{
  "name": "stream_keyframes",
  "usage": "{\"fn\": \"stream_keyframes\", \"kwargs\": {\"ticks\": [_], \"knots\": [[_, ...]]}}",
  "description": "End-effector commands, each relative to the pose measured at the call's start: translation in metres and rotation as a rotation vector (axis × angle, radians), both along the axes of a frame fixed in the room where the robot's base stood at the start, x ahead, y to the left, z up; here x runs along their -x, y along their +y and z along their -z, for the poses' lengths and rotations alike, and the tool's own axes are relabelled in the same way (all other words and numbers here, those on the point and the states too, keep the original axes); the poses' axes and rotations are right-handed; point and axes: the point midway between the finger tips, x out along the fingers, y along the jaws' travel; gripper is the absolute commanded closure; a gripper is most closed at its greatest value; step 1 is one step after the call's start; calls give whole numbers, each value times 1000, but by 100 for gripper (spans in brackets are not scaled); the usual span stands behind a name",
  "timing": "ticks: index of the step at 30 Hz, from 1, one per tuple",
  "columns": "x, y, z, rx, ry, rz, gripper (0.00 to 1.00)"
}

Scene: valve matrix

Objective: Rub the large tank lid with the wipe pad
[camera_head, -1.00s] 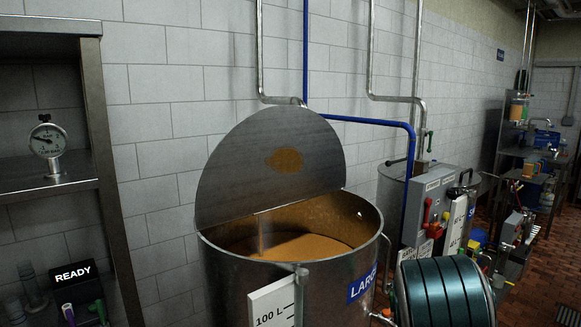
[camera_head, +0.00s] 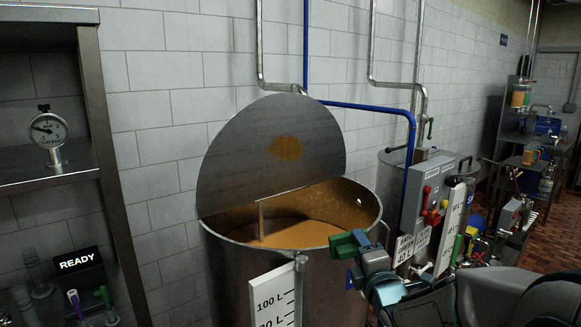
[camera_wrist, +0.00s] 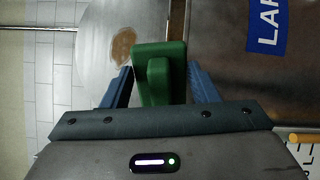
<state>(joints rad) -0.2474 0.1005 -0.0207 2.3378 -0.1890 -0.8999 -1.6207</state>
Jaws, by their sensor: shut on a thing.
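The large tank (camera_head: 255,275) stands in the middle of the head view, with orange-brown liquid inside. Its half-round grey lid (camera_head: 240,165) is raised upright at the back and bears an orange-brown stain (camera_head: 285,148). The stain also shows in the wrist view (camera_wrist: 123,46), beyond and left of the pad. My gripper (camera_head: 364,252) is at the tank's right front, near the rim. It is shut on the green wipe pad (camera_wrist: 160,85), which sits between its blue fingers. In the head view the pad (camera_head: 345,243) points left toward the tank, apart from the lid.
A metal shelf with a gauge (camera_head: 48,135) and a READY sign (camera_head: 77,261) stands at the left. A blue pipe (camera_head: 370,106) runs behind the lid and down its right side. A smaller tank with a grey control box (camera_head: 430,185) stands to the right.

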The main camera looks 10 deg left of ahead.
Motion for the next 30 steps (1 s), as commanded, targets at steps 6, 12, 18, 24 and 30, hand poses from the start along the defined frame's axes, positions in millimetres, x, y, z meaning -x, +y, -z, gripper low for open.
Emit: {"fn": "stream_keyframes", "kwargs": {"ticks": [6, 12, 18, 24, 30], "knots": [[47, 86, -96, -1, -14, -216, 64], [84, 156, -169, -1, -10, -392, 64], [101, 190, -204, 0, -4, -477, 64], [111, 209, -224, 0, -2, -524, 64], [110, 208, -223, -2, 1, -522, 64]]}}
